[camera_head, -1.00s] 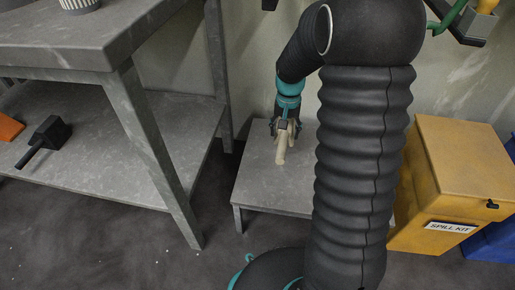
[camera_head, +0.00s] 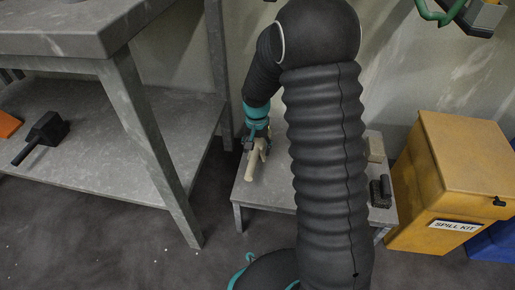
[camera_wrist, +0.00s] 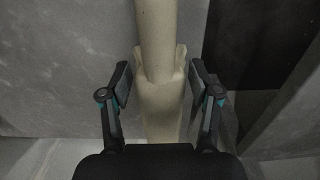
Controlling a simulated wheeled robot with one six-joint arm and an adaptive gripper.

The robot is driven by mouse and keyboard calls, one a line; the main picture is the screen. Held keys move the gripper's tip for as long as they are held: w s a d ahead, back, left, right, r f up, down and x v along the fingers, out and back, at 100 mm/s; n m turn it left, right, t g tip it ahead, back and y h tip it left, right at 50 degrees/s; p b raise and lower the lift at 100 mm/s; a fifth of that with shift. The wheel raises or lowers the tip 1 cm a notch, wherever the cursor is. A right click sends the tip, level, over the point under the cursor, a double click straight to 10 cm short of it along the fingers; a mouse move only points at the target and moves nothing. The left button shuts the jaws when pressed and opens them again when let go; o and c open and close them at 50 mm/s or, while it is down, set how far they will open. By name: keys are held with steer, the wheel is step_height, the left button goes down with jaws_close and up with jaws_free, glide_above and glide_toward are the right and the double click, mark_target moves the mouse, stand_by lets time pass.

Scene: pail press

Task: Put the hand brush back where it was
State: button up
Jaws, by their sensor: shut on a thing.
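My gripper (camera_head: 257,142) is shut on a pale beige object with a long handle, which I take to be the hand brush (camera_head: 252,168). It is over the left part of a low grey table (camera_head: 268,198); I cannot tell whether the brush touches the top. In the wrist view the brush (camera_wrist: 160,110) lies between the two fingers of my gripper (camera_wrist: 160,82), its round handle running up out of the picture. Its bristles are not clearly visible.
A dark small item (camera_head: 380,191) and a beige block (camera_head: 375,149) sit on the low table's right side. A yellow spill kit bin (camera_head: 455,165) stands to the right. A grey workbench (camera_head: 150,150) with a black mallet-like tool (camera_head: 43,133) on its shelf stands left.

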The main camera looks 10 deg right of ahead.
mark_target(257, 146)
steer(key=shift+f, duration=0.15)
steer(key=o, duration=1.1)
step_height(257, 146, up, 12)
steer(key=p, duration=0.2)
steer(key=s+d+r+n+t, duration=0.1)
steer(key=s+r+n+t, duration=0.1)
steer(key=s+r, duration=0.95)
steer(key=shift+s+d+r+n+t, duration=0.4)
steer(key=shift+s+r+t, duration=0.3)
steer(key=shift+s, duration=1.8)
steer(key=shift+s+d+r+n+t, duration=0.15)
steer(key=shift+s+r+n+t, duration=0.5)
steer(key=shift+s, duration=1.9)
steer(key=shift+s+d+r+n+t, duration=0.4)
steer(key=shift+s+r, duration=0.5)
steer(key=shift+s, duration=1.6)
